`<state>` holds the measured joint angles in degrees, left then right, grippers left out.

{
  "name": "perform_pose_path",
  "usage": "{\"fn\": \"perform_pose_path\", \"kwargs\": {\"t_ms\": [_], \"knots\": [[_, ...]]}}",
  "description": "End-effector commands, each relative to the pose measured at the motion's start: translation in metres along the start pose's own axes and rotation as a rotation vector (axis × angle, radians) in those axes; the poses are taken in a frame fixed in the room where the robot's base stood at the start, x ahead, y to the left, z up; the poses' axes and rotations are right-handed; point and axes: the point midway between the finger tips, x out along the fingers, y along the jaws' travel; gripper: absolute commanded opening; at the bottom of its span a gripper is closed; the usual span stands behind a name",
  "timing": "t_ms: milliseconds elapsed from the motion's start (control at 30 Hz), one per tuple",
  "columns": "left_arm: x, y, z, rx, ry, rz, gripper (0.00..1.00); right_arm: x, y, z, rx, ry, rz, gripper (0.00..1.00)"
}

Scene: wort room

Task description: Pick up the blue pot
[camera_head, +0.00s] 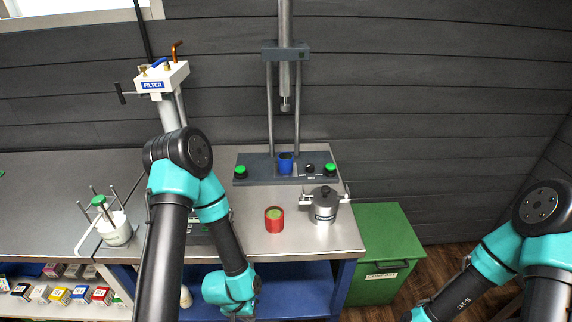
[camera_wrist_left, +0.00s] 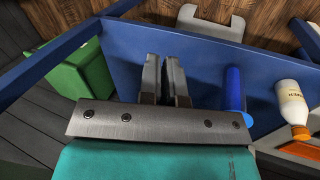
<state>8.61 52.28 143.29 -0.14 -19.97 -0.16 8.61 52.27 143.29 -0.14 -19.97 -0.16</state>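The blue pot (camera_head: 285,165) stands upright on the dark base of the press, under its rod, in the head view. My left arm reaches down in front of the workbench, and its wrist is below and to the left of the pot, well apart from it. In the left wrist view my left gripper (camera_wrist_left: 164,80) has its two fingers close together with nothing visible between them, above the blue lower shelf. The blue pot does not show in that view. My right arm is at the lower right of the head view, and its gripper is out of frame.
A red pot (camera_head: 274,220) and a lidded metal pot (camera_head: 325,205) stand on the workbench before the press (camera_head: 262,174). A green bin (camera_head: 382,252) is to the right. The lower shelf holds a blue cylinder (camera_wrist_left: 232,90) and a white bottle (camera_wrist_left: 291,103).

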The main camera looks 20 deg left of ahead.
Motion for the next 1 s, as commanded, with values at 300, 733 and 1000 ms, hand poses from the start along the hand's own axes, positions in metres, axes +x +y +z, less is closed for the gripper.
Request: {"fn": "perform_pose_path", "kwargs": {"t_ms": [300,733,1000], "knots": [[0.0000,0.0000,0.0000,0.000,0.000,0.000,0.35,0.0000,0.0000,0.0000,0.000,0.000,0.000,0.00],[0.0000,0.0000,0.0000,0.000,0.000,0.000,0.77,0.0000,0.0000,0.0000,0.000,0.000,0.000,0.00],[0.0000,0.0000,0.0000,0.000,0.000,0.000,0.90,0.0000,0.0000,0.0000,0.000,0.000,0.000,0.00]]}}
